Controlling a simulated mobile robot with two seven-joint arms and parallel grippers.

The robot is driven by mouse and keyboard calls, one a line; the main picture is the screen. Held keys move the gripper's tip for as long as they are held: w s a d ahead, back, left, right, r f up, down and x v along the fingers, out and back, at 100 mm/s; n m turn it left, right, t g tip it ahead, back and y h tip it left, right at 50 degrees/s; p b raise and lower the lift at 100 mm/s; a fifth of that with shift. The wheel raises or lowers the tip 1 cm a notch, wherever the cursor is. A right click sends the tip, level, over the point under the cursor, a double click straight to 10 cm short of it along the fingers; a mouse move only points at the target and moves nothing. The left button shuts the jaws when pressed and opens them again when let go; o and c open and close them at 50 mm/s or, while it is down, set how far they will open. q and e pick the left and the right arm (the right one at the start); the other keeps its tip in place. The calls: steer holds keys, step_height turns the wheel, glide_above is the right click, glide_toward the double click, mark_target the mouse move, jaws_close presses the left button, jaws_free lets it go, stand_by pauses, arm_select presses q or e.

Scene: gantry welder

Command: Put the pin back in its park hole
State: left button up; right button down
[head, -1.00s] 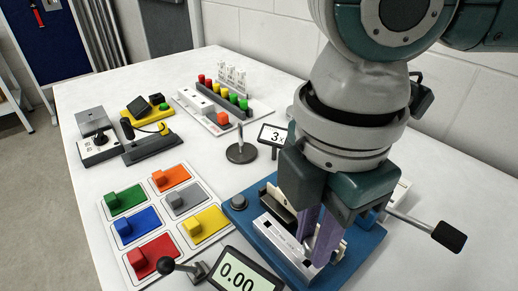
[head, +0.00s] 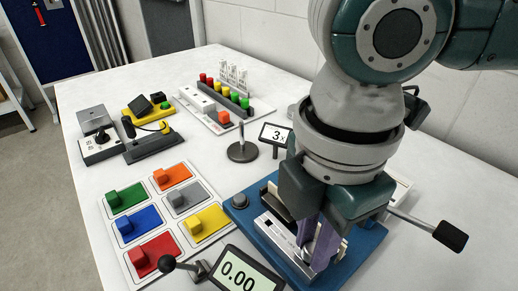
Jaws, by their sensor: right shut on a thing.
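My right gripper (head: 315,241) points down over the blue fixture (head: 240,217) at the front right of the table. Its purple fingers are shut on a small grey thing, apparently the pin (head: 309,247), mostly hidden between them. The fingers are low, beside the white block (head: 271,229) on the fixture. The park hole cannot be made out; the gripper and wrist cover much of the fixture. I cannot tell whether the pin touches the fixture. My left gripper is not in view.
A display reading 0.00 (head: 243,272) and a black-knobbed lever (head: 168,264) stand in front. A handle with a black grip (head: 440,234) sticks out right. A small "3x" sign (head: 274,136) and a dark post (head: 242,150) stand behind. Coloured blocks (head: 160,220) lie left.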

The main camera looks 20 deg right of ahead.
steer(key=shift+f, duration=0.55)
stand_by(0.5)
steer(key=shift+p, duration=0.45)
steer(key=c, duration=0.7)
jaws_free()
step_height(320, 180, up, 10)
steer(key=shift+p, duration=0.95)
